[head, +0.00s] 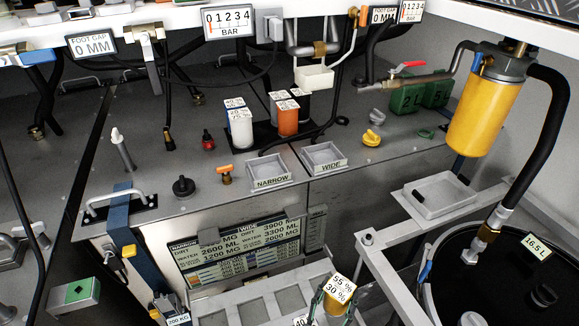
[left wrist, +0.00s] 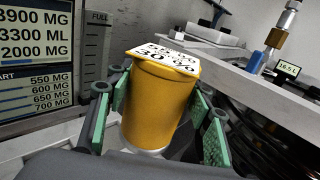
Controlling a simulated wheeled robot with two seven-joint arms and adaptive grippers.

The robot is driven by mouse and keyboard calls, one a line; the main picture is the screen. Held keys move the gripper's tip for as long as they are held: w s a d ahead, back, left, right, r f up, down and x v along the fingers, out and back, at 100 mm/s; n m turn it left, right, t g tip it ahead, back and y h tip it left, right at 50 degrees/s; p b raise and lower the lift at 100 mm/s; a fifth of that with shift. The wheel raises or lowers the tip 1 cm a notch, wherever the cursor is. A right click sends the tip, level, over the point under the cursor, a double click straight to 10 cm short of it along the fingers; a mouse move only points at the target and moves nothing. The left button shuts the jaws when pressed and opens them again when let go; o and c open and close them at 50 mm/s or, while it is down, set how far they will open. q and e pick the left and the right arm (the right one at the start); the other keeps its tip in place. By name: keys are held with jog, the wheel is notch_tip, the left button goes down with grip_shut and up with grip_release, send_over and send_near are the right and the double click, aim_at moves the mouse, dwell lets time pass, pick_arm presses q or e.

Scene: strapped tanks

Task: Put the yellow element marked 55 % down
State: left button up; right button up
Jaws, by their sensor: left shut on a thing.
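The yellow element (head: 336,303) is a cylinder with a white top label reading 55 % and 30 %, low in the head view, right of centre. In the left wrist view the yellow element (left wrist: 157,112) sits upright, slightly tilted in the picture, between green finger pads. My left gripper (left wrist: 162,100) is shut on its sides. In the head view my left gripper (head: 338,310) is mostly cut off by the bottom edge. The element's underside is mostly hidden. My right gripper is not in view.
A grey compartmented tray (head: 240,311) lies left of the element. Trays marked NARROW (head: 270,183) and WIDE (head: 331,172) stand on the bench behind. An empty grey tray (head: 440,210) and a black tank (head: 480,290) are at right. A larger yellow canister (head: 481,118) hangs above.

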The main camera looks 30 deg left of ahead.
pick_arm(q)
jog(key=w+a+r+n+y+p, duration=0.1)
jog(key=a+r+y+p, duration=0.1)
jog(key=a+r+p, duration=0.75)
jog(key=w+a+r+n+g+y+p, duration=0.15)
jog(key=a+r+p, duration=0.35)
jog(key=r+p, duration=0.9)
jog(key=a+r+n+t+y+p, duration=0.15)
jog(key=a+r+p, duration=0.55)
jog(key=r, duration=1)
jog(key=g, duration=0.1)
send_over(268, 172)
notch_tip(268, 172, down, 10)
jog(key=shift+d+f+y, duration=0.1)
jog(key=shift+f+y, duration=0.2)
jog(key=shift+f, duration=1.4)
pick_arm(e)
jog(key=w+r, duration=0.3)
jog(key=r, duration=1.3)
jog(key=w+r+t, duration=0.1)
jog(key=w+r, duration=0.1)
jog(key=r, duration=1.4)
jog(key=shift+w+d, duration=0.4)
pick_arm(q)
jog(key=shift+f, duration=0.15)
jog(key=o, duration=1.6)
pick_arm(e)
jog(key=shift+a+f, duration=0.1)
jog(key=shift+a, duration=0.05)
